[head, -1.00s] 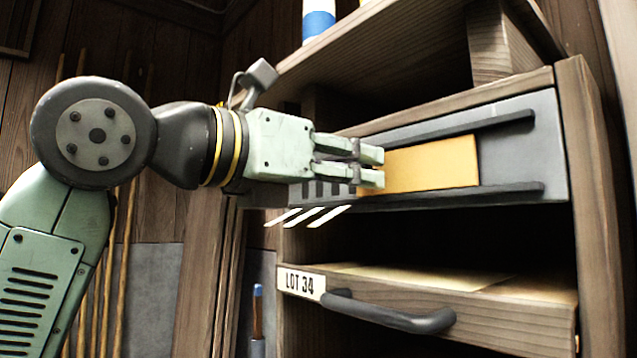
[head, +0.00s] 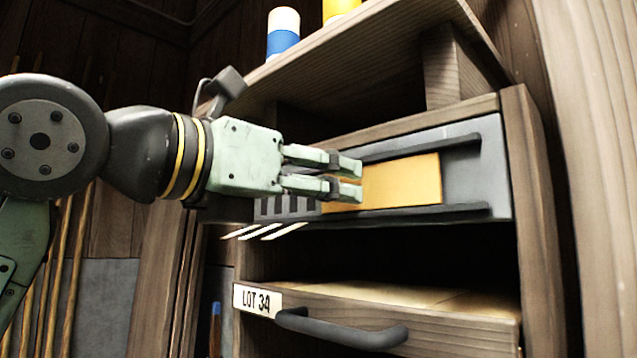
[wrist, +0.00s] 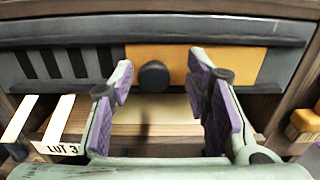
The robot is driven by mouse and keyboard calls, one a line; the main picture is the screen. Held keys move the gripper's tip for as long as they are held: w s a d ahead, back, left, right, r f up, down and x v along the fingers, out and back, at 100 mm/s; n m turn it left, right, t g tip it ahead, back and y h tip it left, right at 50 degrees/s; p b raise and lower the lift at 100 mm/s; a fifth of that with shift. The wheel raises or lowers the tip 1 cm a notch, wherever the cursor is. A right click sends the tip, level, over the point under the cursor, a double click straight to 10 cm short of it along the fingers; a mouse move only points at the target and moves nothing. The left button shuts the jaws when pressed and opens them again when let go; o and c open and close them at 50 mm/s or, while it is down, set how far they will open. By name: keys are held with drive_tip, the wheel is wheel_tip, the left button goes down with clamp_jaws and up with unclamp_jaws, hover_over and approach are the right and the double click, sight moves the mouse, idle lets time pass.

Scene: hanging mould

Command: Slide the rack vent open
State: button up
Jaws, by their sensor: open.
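The rack vent is a grey panel (head: 475,185) with dark slots (head: 283,207) on its left and an orange sliding plate (head: 405,182) between two dark rails. The wrist view shows the orange plate (wrist: 235,62) right of several uncovered slots (wrist: 62,65). A round black knob (wrist: 153,77) stands out from the plate's left part. My gripper (head: 352,179) is at the plate's left part in the head view, where its fingers hide the knob. In the wrist view my gripper (wrist: 160,70) is open, one finger on each side of the knob, with gaps showing.
Pale slanted strips (head: 265,231) show under the slots. A wooden shelf (head: 370,65) overhangs the panel, holding a blue-and-white container (head: 283,35).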

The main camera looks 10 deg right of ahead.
drive_tip(key=shift+a, duration=0.15)
drive_tip(key=v, duration=1.2)
